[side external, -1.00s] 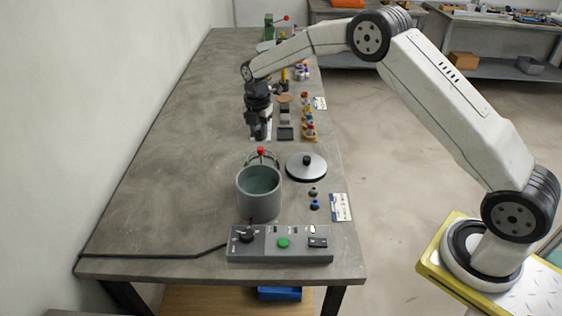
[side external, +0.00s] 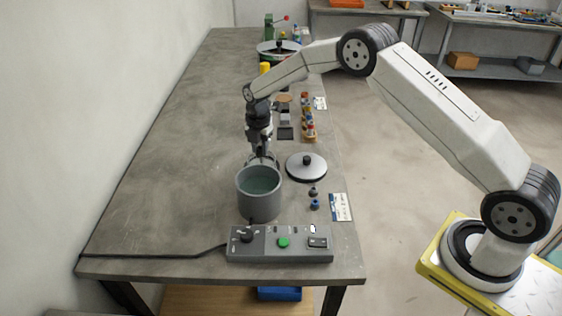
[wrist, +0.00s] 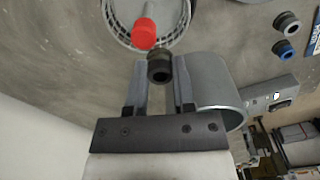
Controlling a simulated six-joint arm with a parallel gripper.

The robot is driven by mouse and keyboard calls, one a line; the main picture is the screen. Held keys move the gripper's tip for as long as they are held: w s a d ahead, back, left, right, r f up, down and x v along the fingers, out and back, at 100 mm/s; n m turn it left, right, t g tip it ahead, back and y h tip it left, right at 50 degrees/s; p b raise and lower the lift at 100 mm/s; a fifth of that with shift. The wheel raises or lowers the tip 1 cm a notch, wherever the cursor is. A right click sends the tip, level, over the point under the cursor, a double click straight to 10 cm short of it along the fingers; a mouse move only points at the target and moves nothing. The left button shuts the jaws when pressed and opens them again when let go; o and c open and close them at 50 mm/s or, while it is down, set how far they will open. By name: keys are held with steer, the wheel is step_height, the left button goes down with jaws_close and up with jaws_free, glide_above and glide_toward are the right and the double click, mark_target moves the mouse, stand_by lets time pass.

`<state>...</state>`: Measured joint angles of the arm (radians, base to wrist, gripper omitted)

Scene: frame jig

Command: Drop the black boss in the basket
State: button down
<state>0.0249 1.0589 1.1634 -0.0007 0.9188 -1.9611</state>
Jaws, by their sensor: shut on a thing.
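In the wrist view my gripper (wrist: 160,84) is shut on the black boss (wrist: 159,68), a small dark ring-shaped piece between the fingertips. The basket (wrist: 118,25) is a round slatted container at the top of that view, with a red-tipped handle (wrist: 144,32) just past the boss. The boss appears beside or over the basket's near edge; its height is unclear. In the side view my gripper (side external: 262,152) points down just behind the grey pot and covers much of the basket (side external: 249,160). The boss is too small to make out there.
The open grey pot (side external: 259,195) stands in front of the basket; it shows beside my finger in the wrist view (wrist: 218,85). A lid (side external: 306,167), a dark piece (side external: 313,192) and a blue piece (side external: 314,204) lie right. A control box (side external: 280,244) sits in front.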

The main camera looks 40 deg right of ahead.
steer(key=shift+f, duration=1.65)
steer(key=shift+c, duration=1.1)
jaws_free()
steer(key=shift+r, duration=0.15)
steer(key=shift+r, duration=3.85)
